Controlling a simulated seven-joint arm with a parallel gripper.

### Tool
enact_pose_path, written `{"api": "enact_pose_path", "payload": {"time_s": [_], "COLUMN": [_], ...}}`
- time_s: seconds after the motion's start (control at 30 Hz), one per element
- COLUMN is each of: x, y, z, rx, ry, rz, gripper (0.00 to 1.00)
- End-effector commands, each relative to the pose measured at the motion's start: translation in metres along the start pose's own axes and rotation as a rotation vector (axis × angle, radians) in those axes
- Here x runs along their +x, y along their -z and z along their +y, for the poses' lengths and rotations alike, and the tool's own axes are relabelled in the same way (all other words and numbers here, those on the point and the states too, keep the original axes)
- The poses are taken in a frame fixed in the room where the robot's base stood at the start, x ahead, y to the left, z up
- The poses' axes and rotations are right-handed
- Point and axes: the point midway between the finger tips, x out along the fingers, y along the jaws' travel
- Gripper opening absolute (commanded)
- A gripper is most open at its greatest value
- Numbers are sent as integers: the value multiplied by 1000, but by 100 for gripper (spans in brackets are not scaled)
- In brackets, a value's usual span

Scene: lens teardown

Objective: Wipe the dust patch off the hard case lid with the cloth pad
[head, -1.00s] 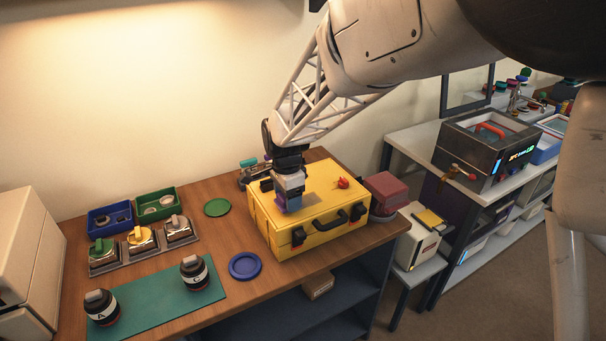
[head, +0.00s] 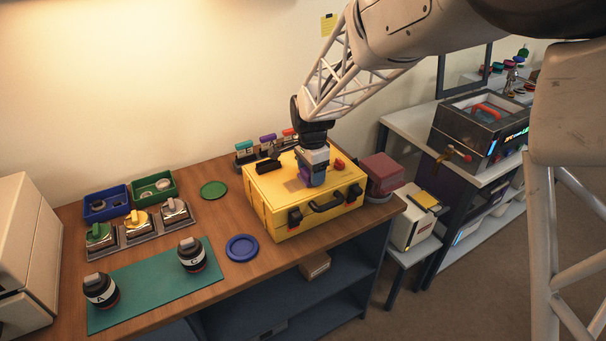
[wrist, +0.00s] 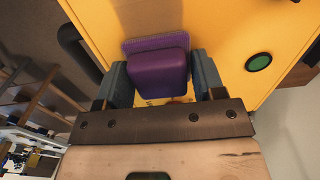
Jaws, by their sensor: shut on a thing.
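The yellow hard case (head: 272,207) lies on the wooden table with its lid up. My gripper (head: 314,178) is over the right-middle of the lid, pointing down, shut on the purple cloth pad (head: 317,182). In the wrist view the pad (wrist: 158,73) sits between both fingers, with its wider base close to or on the yellow lid; contact is hard to confirm. A faint brownish patch (head: 293,185), which looks like the dust, shows on the lid just left of the pad. Any part under the pad is hidden.
Upright coloured-top items stand behind the case. A blue dish (head: 242,248) and a red box (head: 381,171) flank it.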

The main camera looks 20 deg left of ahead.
Motion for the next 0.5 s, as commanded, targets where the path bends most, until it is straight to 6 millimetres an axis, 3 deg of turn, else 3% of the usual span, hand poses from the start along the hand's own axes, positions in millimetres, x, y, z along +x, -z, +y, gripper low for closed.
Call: {"api": "enact_pose_path", "payload": {"time_s": [0.2, 0.5], "x": [2, 1], "y": [18, -9], "z": [0, 0], "rx": [1, -2], "ry": [0, 1], "rz": [0, 0], "gripper": [41, 41]}}
